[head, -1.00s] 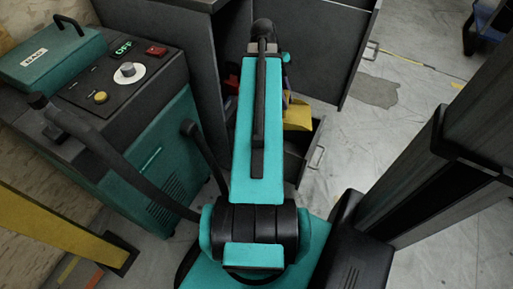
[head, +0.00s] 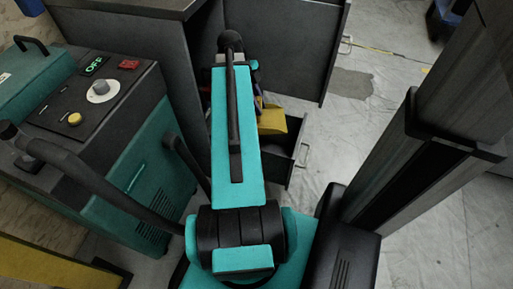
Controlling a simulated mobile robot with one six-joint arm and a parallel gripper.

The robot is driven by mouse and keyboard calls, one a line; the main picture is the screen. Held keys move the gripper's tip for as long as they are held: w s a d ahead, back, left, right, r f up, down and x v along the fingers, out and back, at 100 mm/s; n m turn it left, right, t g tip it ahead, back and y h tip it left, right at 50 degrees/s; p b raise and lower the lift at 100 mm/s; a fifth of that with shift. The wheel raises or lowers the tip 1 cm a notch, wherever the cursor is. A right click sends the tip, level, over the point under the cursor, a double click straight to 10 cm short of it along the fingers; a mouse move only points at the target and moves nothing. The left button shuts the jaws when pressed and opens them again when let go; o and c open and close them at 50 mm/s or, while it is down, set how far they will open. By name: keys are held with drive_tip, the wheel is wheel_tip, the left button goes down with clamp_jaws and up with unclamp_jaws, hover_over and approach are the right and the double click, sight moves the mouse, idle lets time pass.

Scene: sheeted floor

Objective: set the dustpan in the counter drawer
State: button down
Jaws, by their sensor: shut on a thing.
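The yellow dustpan (head: 271,121) shows in the head view just right of my teal forearm. Part of it is hidden behind the arm. My gripper (head: 258,99) is mostly hidden behind the forearm; only small dark and coloured bits of the wrist end show beside the dustpan. It is shut on the dustpan. A grey drawer (head: 299,143) stands open low at the counter, with a pale handle on its front. The dustpan appears over or near the drawer's opening; its height above the drawer cannot be told.
A teal and dark machine (head: 150,180) with knobs, a lit OFF sign and a thick hose stands close on the left. A large grey panel (head: 290,45) with a handle rises behind the drawer. The grey counter (head: 165,40) is at upper left. Open floor (head: 385,125) lies right.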

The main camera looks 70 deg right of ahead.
wheel_tip(320, 180, down, 21)
drive_tip(key=b, duration=0.6)
drive_tip(key=shift+r+b, duration=0.15)
drive_tip(key=shift+b, duration=0.25)
drive_tip(key=shift+f+b, duration=0.85)
drive_tip(key=shift+f, duration=1.25)
drive_tip(key=shift+f, duration=0.6)
drive_tip(key=c, duration=1.6)
unclamp_jaws()
drive_tip(key=p+v, duration=0.5)
drive_tip(key=v, duration=0.8)
drive_tip(key=shift+s+r, duration=0.1)
drive_tip(key=shift+s, duration=0.1)
